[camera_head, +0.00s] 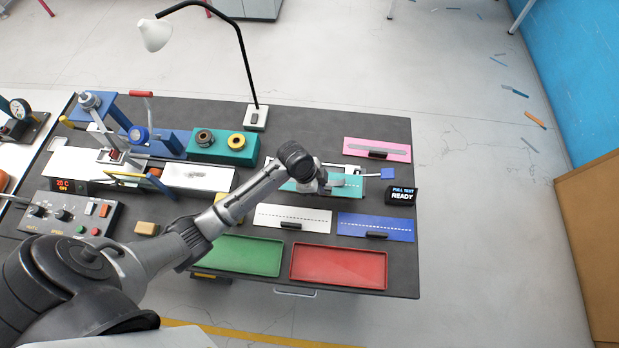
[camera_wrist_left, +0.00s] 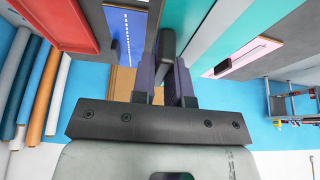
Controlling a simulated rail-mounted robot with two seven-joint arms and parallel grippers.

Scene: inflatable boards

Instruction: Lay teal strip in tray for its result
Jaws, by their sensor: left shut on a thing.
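The teal strip (camera_head: 350,186) is a flat piece at the right of the bench, between the pink and white strips. My left gripper (camera_head: 322,184) covers its left-middle part in the head view. In the wrist view my left gripper (camera_wrist_left: 172,85) is shut on the dark block handle (camera_wrist_left: 165,52) by the teal strip (camera_wrist_left: 205,48). I cannot tell whether the strip touches the bench. The green tray (camera_head: 240,254) and the red tray (camera_head: 338,266) lie side by side at the front edge, both empty. My right gripper is not in view.
The pink strip (camera_head: 400,151), white strip (camera_head: 265,215) and blue strip (camera_head: 400,222) lie around the teal one. A lamp (camera_head: 255,117) stands behind; a sealing machine (camera_head: 185,176) and control box (camera_head: 75,216) are at left.

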